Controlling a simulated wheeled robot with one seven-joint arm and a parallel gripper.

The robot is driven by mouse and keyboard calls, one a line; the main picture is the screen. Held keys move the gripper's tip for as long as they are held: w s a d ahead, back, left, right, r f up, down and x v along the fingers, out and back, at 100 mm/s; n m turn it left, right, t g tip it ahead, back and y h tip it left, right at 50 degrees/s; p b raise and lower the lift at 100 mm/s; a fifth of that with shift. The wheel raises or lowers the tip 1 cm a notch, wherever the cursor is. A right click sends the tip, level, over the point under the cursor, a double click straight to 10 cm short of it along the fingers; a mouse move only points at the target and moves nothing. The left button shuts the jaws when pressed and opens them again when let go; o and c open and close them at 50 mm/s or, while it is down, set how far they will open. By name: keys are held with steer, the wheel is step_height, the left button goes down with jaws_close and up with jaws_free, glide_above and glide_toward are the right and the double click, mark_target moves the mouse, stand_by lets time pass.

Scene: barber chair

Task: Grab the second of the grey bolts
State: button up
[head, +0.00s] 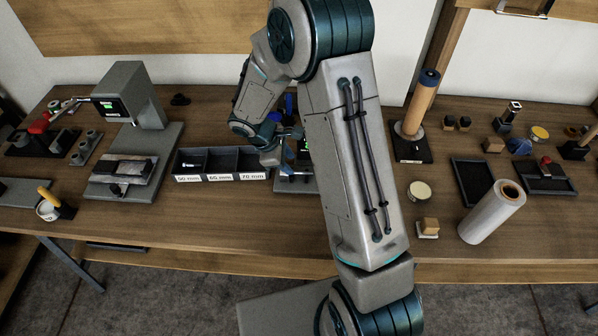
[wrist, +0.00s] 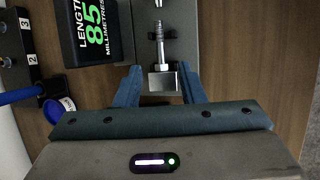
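A grey bolt (wrist: 160,46) lies along a grey length gauge in the wrist view, its shank in line with my gripper. A pale square block (wrist: 162,79) sits at its near end; I cannot tell whether it is the bolt's head or a gauge stop. My gripper (wrist: 161,70) is open, with blue fingers on both sides of this block and a gap at each side. The gauge's display (wrist: 90,32) reads 85 millimetres. Another metal piece shows at the top edge, cut off. In the head view my arm hides most of the gauge (head: 294,184).
A numbered rack (wrist: 22,45) and a blue handle (wrist: 20,96) are left of the gauge. Wood right of the gauge is clear.

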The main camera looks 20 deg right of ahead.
mark_target(297, 173)
steer(key=shift+d+f, duration=0.35)
steer(key=shift+f, duration=0.1)
steer(key=shift+p+x, duration=0.6)
steer(key=shift+x, duration=1.6)
steer(key=shift+s+r, duration=0.1)
jaws_close()
